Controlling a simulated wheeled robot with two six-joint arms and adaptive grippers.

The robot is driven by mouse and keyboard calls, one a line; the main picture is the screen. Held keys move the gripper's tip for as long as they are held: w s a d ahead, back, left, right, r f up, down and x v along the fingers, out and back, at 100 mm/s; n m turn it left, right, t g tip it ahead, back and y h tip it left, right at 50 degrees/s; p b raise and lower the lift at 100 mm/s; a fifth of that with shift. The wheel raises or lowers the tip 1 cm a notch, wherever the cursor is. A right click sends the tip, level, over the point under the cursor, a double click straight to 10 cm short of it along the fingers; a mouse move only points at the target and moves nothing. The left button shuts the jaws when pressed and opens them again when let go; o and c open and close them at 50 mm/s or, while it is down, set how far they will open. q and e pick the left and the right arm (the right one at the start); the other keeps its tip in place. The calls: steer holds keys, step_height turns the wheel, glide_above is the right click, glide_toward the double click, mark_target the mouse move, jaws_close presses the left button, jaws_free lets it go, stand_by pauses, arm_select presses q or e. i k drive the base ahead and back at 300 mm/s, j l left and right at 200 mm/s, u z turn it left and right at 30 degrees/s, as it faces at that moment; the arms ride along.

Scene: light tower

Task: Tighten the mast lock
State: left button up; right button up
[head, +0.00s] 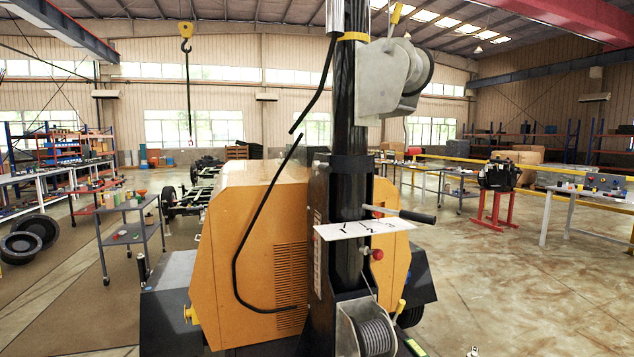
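The light tower's dark mast (349,120) stands upright in front of me, before the orange housing (265,240). A lever with a black grip (417,216) sticks out to the right of the mast, with a small red part at its inner end. Below it is a red knob (377,254) on the mast's side. I cannot tell which of these is the mast lock, or how tight it is. A white plate (350,231) marked with numbers juts out between them. Neither of my grippers is in view.
A winch (381,80) hangs high on the mast, and a cable drum (374,334) sits at its foot. A black cable (240,240) loops left of the mast. A grey cart (133,235) stands left. The floor to the right (510,290) is mostly clear.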

mark_target(324, 168)
steer(key=k+l+u, duration=0.1)
steer(key=l+u, duration=0.2)
steer(key=k+l+u, duration=0.4)
steer(key=l+u, duration=0.15)
steer(key=l, duration=0.1)
